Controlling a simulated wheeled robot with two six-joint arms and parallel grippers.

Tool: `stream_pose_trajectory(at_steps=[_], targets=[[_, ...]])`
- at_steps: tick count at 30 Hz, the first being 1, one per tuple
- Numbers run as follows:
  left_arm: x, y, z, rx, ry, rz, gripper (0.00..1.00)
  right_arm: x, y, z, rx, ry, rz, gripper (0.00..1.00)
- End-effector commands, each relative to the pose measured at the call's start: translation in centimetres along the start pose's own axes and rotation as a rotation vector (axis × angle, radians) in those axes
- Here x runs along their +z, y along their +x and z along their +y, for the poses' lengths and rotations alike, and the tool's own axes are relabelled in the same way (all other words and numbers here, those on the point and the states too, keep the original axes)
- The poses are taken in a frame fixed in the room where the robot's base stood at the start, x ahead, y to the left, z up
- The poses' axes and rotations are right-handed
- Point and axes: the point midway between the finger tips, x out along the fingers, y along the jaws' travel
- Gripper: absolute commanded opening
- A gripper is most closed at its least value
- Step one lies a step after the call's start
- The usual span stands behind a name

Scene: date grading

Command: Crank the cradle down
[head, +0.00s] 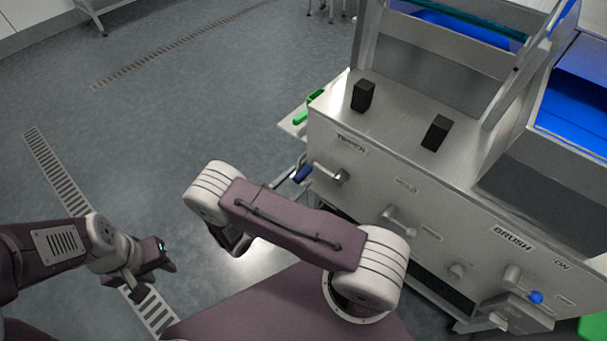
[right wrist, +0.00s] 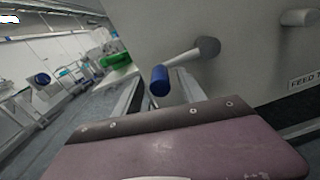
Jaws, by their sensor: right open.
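A crank with a blue grip (head: 303,173) sticks out from the front of the steel machine, at its left end under a label that seems to read "TIPPER". In the right wrist view the blue grip (right wrist: 160,80) stands just beyond my right gripper (right wrist: 165,118), with a gap between them, on a metal arm from the panel. My right gripper is open and empty; its fingers are mostly hidden, and in the head view my arm covers it. My left gripper (head: 152,274) hangs over the floor, far from the crank; its jaw opening is unclear. I cannot make out the cradle.
The machine front (head: 395,190) carries several other handles, one with a blue knob (head: 536,297) below the "BRUSH" label. Two black blocks (head: 363,96) stand on its top. A green item (head: 312,103) lies on a side shelf. The floor at left is clear.

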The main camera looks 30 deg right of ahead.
Motion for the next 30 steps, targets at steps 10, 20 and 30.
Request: stream_pose_trajectory(at_steps=[10, 20, 30], targets=[[0.1, 0.6, 0.0, 0.0, 0.0, 0.0, 0.36, 0.0, 3.3, 0.0, 0.0, 0.0, 0.0, 0.48], [0.1, 0.6, 0.0, 0.0, 0.0, 0.0, 0.36, 0.0, 3.2, 0.0, 0.0, 0.0, 0.0, 0.0], [0.1, 0.6, 0.0, 0.0, 0.0, 0.0, 0.36, 0.0, 3.2, 0.0, 0.0, 0.0, 0.0, 0.0]])
